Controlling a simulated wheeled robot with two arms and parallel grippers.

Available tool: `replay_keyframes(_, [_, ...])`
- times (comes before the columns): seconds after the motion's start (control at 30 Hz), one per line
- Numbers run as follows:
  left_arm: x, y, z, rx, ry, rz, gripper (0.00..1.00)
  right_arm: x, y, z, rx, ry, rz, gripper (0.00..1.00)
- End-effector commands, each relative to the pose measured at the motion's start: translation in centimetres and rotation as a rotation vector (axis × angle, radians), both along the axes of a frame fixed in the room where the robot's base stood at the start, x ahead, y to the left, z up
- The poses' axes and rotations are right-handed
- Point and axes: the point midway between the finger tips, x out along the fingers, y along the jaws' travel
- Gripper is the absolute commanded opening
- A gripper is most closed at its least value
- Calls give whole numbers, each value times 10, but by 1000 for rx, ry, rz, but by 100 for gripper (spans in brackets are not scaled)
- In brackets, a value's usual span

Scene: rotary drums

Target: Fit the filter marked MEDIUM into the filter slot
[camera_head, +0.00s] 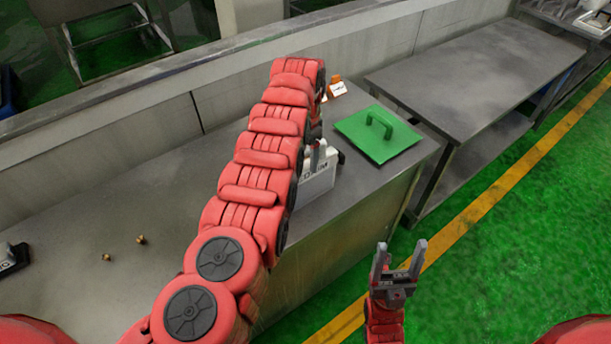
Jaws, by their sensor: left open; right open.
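A pale grey-white box-like thing (318,183) with dark lettering stands on the steel bench, partly hidden behind my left arm. I cannot read its lettering or tell whether it is the filter or holds the slot. My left gripper (319,156) is at the top of this thing, mostly hidden by my arm; its grey fingers show and are open. I cannot tell whether they touch it. My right gripper (398,262) is open and empty, over the green floor in front of the bench. No MEDIUM marking is legible.
A green plate with a handle (372,140) lies on the bench (75,215). An orange and white piece (336,87) is behind it. Two small brass pieces (140,240) and a black labelled object (12,262) are at left. A second steel table (470,75) stands at right.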

Motion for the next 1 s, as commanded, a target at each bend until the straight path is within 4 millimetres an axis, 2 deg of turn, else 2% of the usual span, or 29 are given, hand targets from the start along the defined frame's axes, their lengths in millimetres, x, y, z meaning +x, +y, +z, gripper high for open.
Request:
replay_keyframes(0.03, [-1, 1, -3, 0, 3, 1, 72, 0, 0, 5, 0, 0, 0, 67])
replay_keyframes(0.27, [0, 1, -9, 0, 0, 2, 72, 0, 0, 3, 0, 1, 0, 67])
replay_keyframes(0.67, [0, 1, -9, 0, 0, 2, 0, 0, 0, 3, 0, 1, 0, 67])
replay_keyframes(1.0, [0, 1, -9, 0, 0, 2, 0, 0, 0, 3, 0, 1, 0, 67])
